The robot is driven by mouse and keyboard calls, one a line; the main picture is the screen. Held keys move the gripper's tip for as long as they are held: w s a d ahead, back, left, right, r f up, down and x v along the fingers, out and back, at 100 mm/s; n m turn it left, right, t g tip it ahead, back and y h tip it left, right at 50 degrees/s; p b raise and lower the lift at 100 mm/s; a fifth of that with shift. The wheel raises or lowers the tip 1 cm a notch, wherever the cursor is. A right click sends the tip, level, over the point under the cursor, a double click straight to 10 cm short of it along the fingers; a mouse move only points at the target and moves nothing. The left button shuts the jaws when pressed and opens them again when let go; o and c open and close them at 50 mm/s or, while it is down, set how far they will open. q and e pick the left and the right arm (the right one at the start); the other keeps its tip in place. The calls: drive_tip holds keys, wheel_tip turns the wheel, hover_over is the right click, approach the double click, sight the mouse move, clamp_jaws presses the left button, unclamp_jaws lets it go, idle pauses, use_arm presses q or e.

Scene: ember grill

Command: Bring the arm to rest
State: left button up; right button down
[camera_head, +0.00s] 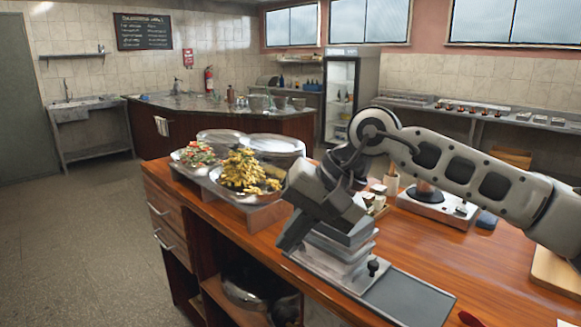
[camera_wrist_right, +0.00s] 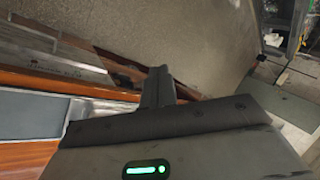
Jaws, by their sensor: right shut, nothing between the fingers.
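My right arm (camera_head: 480,178) comes in from the right, above the wooden counter (camera_head: 450,245). My right gripper (camera_head: 291,232) points downward near the counter's front edge, in front of a metal appliance (camera_head: 345,255). In the right wrist view the fingers (camera_wrist_right: 158,85) are together, with nothing between them, and show against the counter edge and floor. My left gripper is in neither view.
A tray of yellow food (camera_head: 246,172) and a tray of mixed red and green food (camera_head: 195,153) stand left of my gripper. A scale-like device (camera_head: 437,208) stands behind it. A pot (camera_head: 245,290) sits on the shelf below. The floor (camera_head: 90,235) at left is clear.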

drive_tip(key=s+a+f+m+g+y, duration=0.2)
drive_tip(key=s+a+m+g+y, duration=0.2)
drive_tip(key=s+a+m+y, duration=0.55)
drive_tip(key=w+d+f+n+t+h, duration=0.25)
drive_tip(key=d+f+n+t, duration=0.4)
drive_tip(key=n+t, duration=0.6)
drive_tip(key=w+d+f+n+t+h, duration=0.25)
drive_tip(key=d+f+n+t, duration=0.45)
drive_tip(key=n, duration=1)
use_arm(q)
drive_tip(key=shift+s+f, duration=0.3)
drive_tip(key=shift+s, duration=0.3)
use_arm(e)
drive_tip(key=s+d+f+m+g+h, duration=0.3)
drive_tip(key=s+d+f+m+h, duration=0.1)
drive_tip(key=s+f+m, duration=0.3)
drive_tip(key=s+d+f+m+g+h, duration=0.3)
drive_tip(key=s+d+f+m, duration=0.4)
drive_tip(key=f+m, duration=0.4)
wheel_tip(320, 180, down, 4)
drive_tip(key=shift+s+f+h, duration=0.1)
drive_tip(key=shift+s+h, duration=0.65)
drive_tip(key=shift+h, duration=0.1)
